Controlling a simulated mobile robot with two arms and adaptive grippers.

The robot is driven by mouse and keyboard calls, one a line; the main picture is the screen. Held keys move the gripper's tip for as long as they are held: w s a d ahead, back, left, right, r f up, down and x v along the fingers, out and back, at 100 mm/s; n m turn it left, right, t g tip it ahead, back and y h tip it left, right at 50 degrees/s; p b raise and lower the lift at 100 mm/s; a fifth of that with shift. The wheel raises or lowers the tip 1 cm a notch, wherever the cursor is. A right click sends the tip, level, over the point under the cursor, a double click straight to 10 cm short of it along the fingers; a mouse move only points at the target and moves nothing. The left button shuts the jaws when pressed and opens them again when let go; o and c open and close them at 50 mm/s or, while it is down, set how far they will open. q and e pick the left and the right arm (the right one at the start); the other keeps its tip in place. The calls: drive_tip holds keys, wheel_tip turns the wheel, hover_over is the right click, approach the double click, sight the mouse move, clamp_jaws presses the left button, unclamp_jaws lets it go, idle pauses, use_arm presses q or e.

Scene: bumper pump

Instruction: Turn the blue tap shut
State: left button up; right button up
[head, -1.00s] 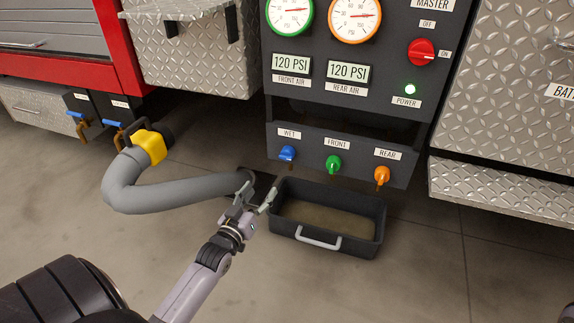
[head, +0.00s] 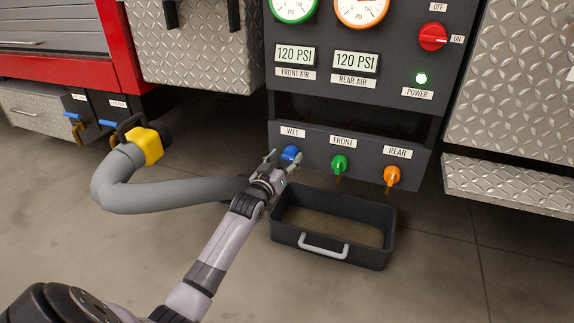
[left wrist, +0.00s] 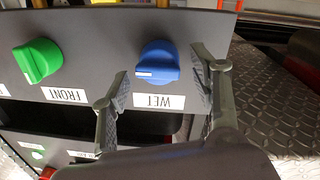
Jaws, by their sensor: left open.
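The blue tap (head: 291,153) sits on the dark lower panel above the WET label in the left wrist view, and below that label in the head view. In the left wrist view the blue tap (left wrist: 158,63) has a pale mark on its handle and lies between my spread fingers. My left gripper (head: 280,160) is open in front of it, with its fingertips (left wrist: 162,85) to either side of the knob. I cannot tell whether a finger touches it. My right gripper is not in view.
The green FRONT tap (head: 339,164) and orange REAR tap (head: 392,176) are to the right. A black tray (head: 385,240) with a grey handle stands on the floor below. A grey hose (head: 160,195) with a yellow coupling lies to the left. Both displays read 120 PSI.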

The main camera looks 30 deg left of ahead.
use_arm(q)
drive_tip(key=shift+w+a, duration=0.15)
drive_tip(key=shift+w, duration=0.5)
drive_tip(key=shift+c, duration=0.2)
drive_tip(key=c, duration=1)
drive_tip(key=shift+c, duration=0.2)
drive_tip(key=shift+r, duration=0.1)
